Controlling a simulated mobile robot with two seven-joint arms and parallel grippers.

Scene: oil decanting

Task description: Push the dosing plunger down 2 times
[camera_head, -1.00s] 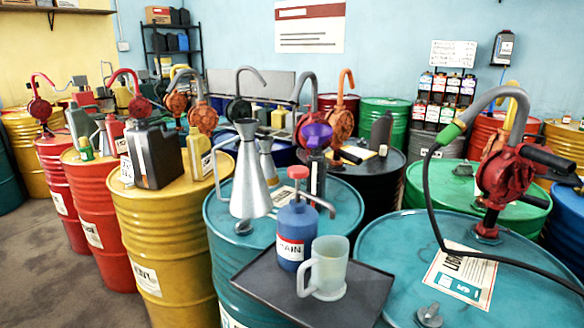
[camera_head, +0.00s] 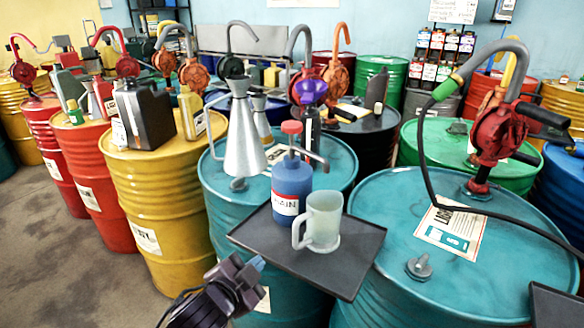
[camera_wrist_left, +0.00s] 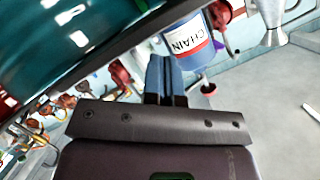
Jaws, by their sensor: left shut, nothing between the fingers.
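A blue dosing bottle (camera_head: 291,185) with a label reading CHAIN stands upright on a dark tray (camera_head: 342,277). Its red plunger cap (camera_head: 291,128) is on top, with a grey spout below it pointing right. A translucent mug (camera_head: 321,222) stands on the tray right beside the bottle. My left gripper (camera_head: 257,263) is shut and empty, low at the front, left of the tray and below the plunger. In the left wrist view the shut fingers (camera_wrist_left: 165,78) point toward the blue bottle (camera_wrist_left: 188,45), apart from it as far as I can tell. The right gripper is not in view.
A metal funnel can (camera_head: 242,140) stands behind the bottle on the teal drum. A teal drum (camera_head: 470,262) with a red hand pump (camera_head: 493,135) and black hose is at right. Yellow and red drums stand at left; bare floor (camera_head: 60,260) lies front left.

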